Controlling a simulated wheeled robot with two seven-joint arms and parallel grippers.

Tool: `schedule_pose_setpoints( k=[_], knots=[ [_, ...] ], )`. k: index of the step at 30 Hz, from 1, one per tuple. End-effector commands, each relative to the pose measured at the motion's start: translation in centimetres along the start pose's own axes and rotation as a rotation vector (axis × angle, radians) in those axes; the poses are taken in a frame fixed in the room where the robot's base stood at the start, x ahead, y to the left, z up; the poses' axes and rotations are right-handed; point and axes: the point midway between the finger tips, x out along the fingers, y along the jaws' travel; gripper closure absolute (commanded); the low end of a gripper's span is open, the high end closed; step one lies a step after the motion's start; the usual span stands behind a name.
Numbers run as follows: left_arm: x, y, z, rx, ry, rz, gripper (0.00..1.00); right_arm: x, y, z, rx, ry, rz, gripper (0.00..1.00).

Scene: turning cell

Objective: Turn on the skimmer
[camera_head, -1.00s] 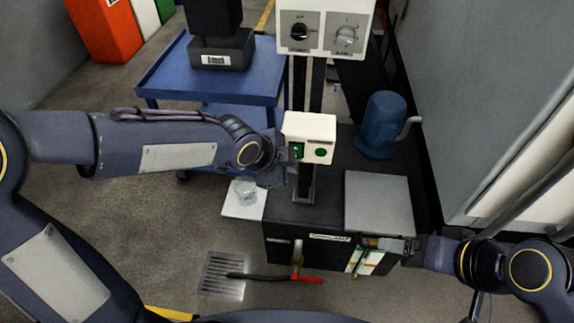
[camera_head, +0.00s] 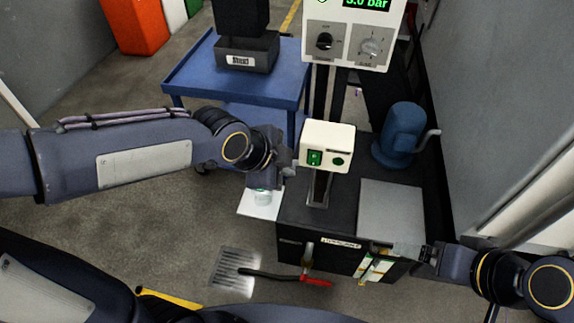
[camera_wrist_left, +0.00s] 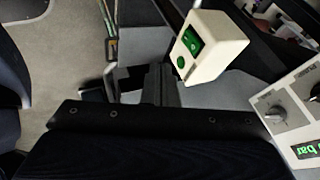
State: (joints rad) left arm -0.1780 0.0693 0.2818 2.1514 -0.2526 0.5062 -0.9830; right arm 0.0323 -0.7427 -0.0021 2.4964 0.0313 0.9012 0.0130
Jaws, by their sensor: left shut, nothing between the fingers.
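The skimmer's white control box (camera_head: 327,146) stands on a post above the black tank. In the left wrist view the switch (camera_wrist_left: 192,40) also looks bright green. My left gripper (camera_head: 287,165) is shut and empty, just left of the box and apart from it. It also shows in the left wrist view (camera_wrist_left: 160,82), below and left of the box. My right gripper (camera_head: 405,250) is at the tank's front right; its fingers are too small to read.
A panel with two knobs (camera_head: 347,42) stands behind the box. A blue motor-like cylinder (camera_head: 400,132) and a grey plate (camera_head: 391,207) are on the right. A blue cart (camera_head: 190,75) is behind my left arm.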

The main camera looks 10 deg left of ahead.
Motion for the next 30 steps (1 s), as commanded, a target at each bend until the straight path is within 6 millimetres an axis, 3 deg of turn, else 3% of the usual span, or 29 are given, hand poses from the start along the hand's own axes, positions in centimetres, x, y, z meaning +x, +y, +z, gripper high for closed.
schedule_pose_setpoints(
  k=[5,18,30],
  knots=[
    [-0.1,0.1,-0.3,-0.001,0.009,0.01,1.0,-0.5,-0.2,-0.3,0.0,0.0,0.0,0.09],
    [0.4,0.1,-0.5,0.0,0.02,0.025,1.0,-4.3,-2.0,-2.2,0.0,0.0,0.0,0.09],
    [0.6,-0.2,0.2,-0.002,-0.001,0.002,1.0,-4.8,-2.2,-2.4,0.0,0.0,0.0,0.09]
  ],
)
